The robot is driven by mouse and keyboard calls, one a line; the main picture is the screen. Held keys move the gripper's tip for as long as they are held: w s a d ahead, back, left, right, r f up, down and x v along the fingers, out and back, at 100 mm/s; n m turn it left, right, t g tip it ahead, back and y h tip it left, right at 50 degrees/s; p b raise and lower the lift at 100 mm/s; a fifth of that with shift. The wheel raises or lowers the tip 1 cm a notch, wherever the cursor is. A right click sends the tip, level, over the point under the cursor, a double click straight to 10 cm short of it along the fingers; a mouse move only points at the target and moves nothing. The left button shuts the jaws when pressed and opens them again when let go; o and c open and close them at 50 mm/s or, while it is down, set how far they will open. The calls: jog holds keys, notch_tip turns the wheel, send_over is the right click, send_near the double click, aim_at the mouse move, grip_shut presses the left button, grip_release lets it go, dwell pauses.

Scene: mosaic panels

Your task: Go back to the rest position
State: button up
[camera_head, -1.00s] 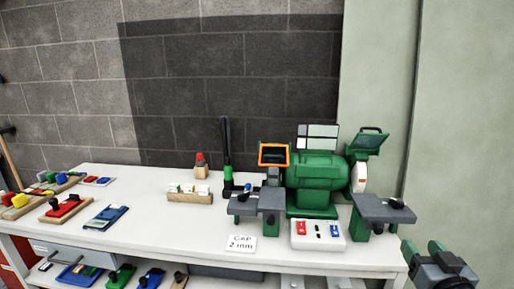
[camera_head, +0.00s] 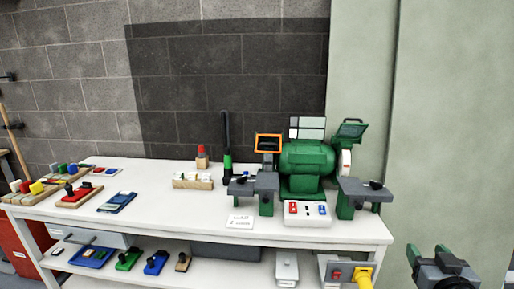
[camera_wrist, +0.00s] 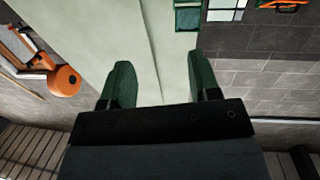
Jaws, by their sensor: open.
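My gripper (camera_wrist: 162,85) is open and empty in the wrist view, its two green fingers well apart in front of a pale wall panel. In the head view my gripper (camera_head: 430,262) shows at the lower right, clear of the bench. The white workbench (camera_head: 150,222) stands to its left. A green bench grinder (camera_head: 306,160) is on the bench's right part, with an orange-framed shield (camera_head: 268,143) and grey tool rests (camera_head: 364,192).
A switch box (camera_head: 307,220), a small sign (camera_head: 240,221) and a wooden block (camera_head: 192,181) are on the bench. Several coloured tools (camera_head: 76,194) lie at its left. The lower shelf (camera_head: 215,279) holds more tools. A pale wall panel (camera_head: 450,130) is at the right.

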jog(key=s+d+f+m+g+h, duration=0.3)
jog(key=s+d+g+h, duration=0.1)
jog(key=d+g+h, duration=0.15)
jog(key=a+r+n+g+y+p, duration=0.2)
jog(key=a+y+p, duration=0.3)
jog(key=a, duration=0.9)
jog(key=a+r+n+g+y+p, duration=0.3)
jog(key=a+g+y+p, duration=0.2)
jog(key=a, duration=1)
jog(key=shift+s+p, duration=0.2)
jog(key=shift+p, duration=0.4)
jog(key=shift+a, duration=0.1)
